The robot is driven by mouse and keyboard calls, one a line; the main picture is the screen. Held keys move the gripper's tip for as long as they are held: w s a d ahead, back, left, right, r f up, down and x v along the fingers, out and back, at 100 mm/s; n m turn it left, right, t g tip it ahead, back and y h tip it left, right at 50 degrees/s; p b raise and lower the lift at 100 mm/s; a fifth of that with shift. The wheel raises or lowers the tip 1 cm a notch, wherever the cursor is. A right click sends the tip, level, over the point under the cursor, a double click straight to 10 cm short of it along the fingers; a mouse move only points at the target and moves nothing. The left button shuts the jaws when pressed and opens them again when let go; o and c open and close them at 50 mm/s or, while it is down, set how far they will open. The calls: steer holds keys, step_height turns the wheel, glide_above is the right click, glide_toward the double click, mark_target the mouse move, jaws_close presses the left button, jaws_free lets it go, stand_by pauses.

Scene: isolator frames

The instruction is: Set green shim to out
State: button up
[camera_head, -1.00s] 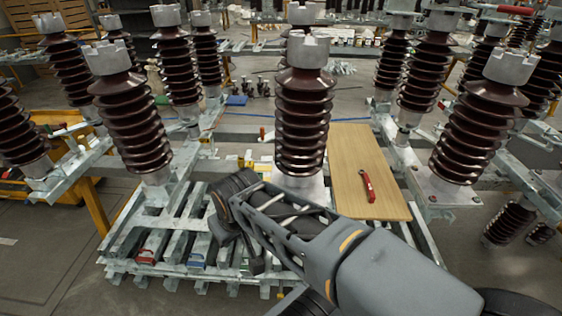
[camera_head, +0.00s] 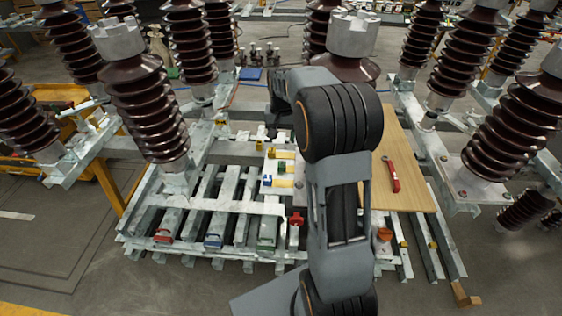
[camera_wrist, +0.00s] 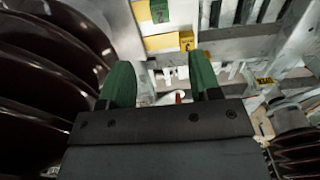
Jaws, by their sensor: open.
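In the head view, a small green piece (camera_head: 281,167) lies among yellow-and-coloured pieces on a pale plate. In the head view my arm hides most of my gripper.
Ribbed brown insulators (camera_head: 150,112) stand close on both sides. A red-handled tool (camera_head: 391,176) lies on a wooden board (camera_head: 415,190). A red piece (camera_head: 296,219) stands beside my arm.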

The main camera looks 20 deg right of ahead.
mark_target(282, 164)
steer(key=f, duration=0.9)
steer(key=f+p, duration=0.1)
steer(key=f, duration=0.4)
steer(key=shift+w+d+f, duration=0.1)
steer(key=shift+w+d, duration=0.05)
steer(key=shift+w, duration=0.15)
jaws_close()
